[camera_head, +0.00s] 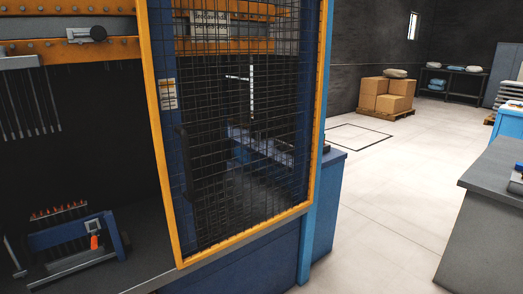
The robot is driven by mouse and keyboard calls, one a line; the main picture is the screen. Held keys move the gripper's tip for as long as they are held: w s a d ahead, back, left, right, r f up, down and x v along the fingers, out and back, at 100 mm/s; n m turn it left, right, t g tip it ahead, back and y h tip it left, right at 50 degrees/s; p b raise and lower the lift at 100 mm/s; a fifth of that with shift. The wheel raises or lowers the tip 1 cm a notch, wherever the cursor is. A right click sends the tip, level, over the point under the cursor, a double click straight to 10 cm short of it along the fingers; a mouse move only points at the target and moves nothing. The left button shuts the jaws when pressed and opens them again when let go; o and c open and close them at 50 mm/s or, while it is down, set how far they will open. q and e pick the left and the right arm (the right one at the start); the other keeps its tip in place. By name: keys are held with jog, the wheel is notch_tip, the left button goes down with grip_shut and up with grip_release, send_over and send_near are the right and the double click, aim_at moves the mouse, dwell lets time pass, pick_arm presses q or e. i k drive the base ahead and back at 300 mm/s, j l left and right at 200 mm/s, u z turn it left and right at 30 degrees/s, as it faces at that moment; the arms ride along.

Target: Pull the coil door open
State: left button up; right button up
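The coil door is a tall black wire-mesh panel in an orange-yellow frame (166,190), in the middle of the head view. It stands at the right part of the blue machine (262,262). A dark upright bar, perhaps a handle (186,165), shows near its left edge. Its top is cut off by the picture edge. To its left the machine's dark interior shows uncovered; I cannot tell how far the door stands open. Neither of my grippers is in view.
Inside at the lower left is a blue fixture (72,235) with an orange-red handle. A grey-topped bench (490,200) stands at the right. Boxes on a pallet (387,97) are at the back. The pale floor (385,190) between machine and bench is clear.

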aim_at(40, 240)
jog(key=j+u, duration=0.1)
jog(key=u, duration=0.35)
jog(key=j+u, duration=0.1)
jog(key=u, duration=0.4)
jog(key=j+u, duration=0.1)
jog(key=u, duration=0.35)
jog(key=i+l+z, duration=0.15)
jog(key=i+z, duration=0.3)
jog(key=i, duration=0.7)
